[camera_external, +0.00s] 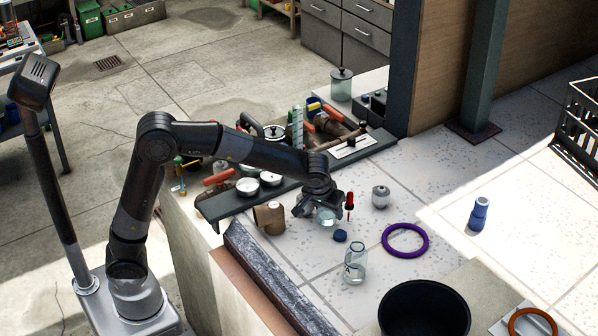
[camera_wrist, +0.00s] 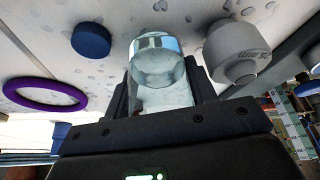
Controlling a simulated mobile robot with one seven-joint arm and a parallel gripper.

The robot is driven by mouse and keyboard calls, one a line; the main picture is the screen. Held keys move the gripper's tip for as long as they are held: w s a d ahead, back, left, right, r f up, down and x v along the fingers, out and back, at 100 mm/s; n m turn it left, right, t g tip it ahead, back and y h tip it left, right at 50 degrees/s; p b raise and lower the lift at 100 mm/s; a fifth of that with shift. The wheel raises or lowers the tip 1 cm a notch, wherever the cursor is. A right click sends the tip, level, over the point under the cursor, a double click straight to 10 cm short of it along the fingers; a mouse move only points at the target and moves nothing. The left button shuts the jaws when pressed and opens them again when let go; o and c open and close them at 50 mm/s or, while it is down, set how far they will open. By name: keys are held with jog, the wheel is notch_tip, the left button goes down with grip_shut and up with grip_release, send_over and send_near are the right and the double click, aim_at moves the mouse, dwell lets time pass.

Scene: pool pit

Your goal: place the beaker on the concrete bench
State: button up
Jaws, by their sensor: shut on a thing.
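My gripper (camera_external: 322,210) is shut on a small clear glass vessel, which I take for the beaker (camera_external: 326,216). In the wrist view the beaker (camera_wrist: 158,62) sits between the two fingers (camera_wrist: 160,85), its round end pointing away from the palm. The pale speckled slab top (camera_external: 300,248), which looks like the concrete bench, lies under and around my gripper. The beaker is low over this top; I cannot tell whether it touches. Part of it is hidden by the fingers.
A blue cap (camera_external: 340,236), a red-topped dropper (camera_external: 349,203), a grey weight (camera_external: 380,196), a glass bottle (camera_external: 355,262) and a brown cup (camera_external: 269,218) stand close by. A purple ring (camera_external: 405,241) lies to the right. Free room lies beyond the ring.

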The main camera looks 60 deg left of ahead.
jog(key=s+d, duration=0.4)
jog(key=s, duration=0.5)
jog(key=s+d, duration=0.4)
jog(key=s, duration=0.6)
jog(key=s+d, duration=0.4)
jog(key=s, duration=0.5)
jog(key=shift+s, duration=0.35)
dwell(0.5)
